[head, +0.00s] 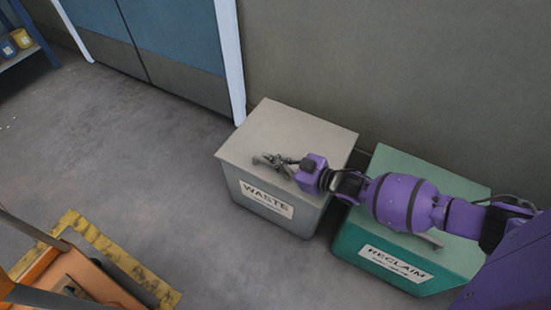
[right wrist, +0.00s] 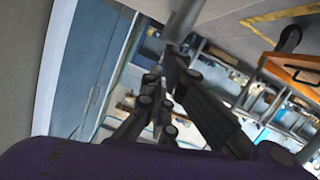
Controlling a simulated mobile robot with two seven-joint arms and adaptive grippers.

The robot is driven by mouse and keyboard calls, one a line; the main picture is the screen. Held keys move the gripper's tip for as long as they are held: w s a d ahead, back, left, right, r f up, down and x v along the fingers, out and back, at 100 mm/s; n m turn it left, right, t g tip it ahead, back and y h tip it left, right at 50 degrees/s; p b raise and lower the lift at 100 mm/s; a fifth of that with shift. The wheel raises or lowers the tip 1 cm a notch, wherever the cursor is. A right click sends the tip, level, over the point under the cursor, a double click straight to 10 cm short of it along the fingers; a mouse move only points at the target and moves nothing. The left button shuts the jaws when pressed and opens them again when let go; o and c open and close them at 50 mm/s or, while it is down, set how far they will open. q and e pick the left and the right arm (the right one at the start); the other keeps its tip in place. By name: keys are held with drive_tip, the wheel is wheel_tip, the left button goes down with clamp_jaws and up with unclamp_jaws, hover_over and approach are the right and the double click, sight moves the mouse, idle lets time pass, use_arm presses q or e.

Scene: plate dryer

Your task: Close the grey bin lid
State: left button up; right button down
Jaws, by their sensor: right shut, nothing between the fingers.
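The grey bin (head: 270,213) labelled WASTE stands by the wall. Its grey lid (head: 278,125) lies flat across the top and looks closed. My right arm reaches in from the right, over the green bin. My right gripper (head: 262,160) is shut and empty, over the front part of the grey lid. I cannot tell whether it touches the lid. In the right wrist view the dark fingers (right wrist: 172,60) show close together with nothing between them. My left gripper is in neither view.
A green bin (head: 350,235) labelled RECLAIM stands right of the grey bin, its lid down, partly behind my arm. A blue door (head: 180,35) with a white frame is at the back left. An orange cart (head: 85,285) and yellow floor marking (head: 120,262) are at the lower left. Open floor lies left.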

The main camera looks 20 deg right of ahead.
drive_tip(key=shift+s+r+p, duration=0.1)
drive_tip(key=shift+r+p, duration=0.2)
drive_tip(key=shift+p, duration=0.2)
drive_tip(key=s+d+r+p, duration=0.5)
drive_tip(key=s, duration=0.3)
drive_tip(key=shift+s+r, duration=0.15)
drive_tip(key=shift+r, duration=0.15)
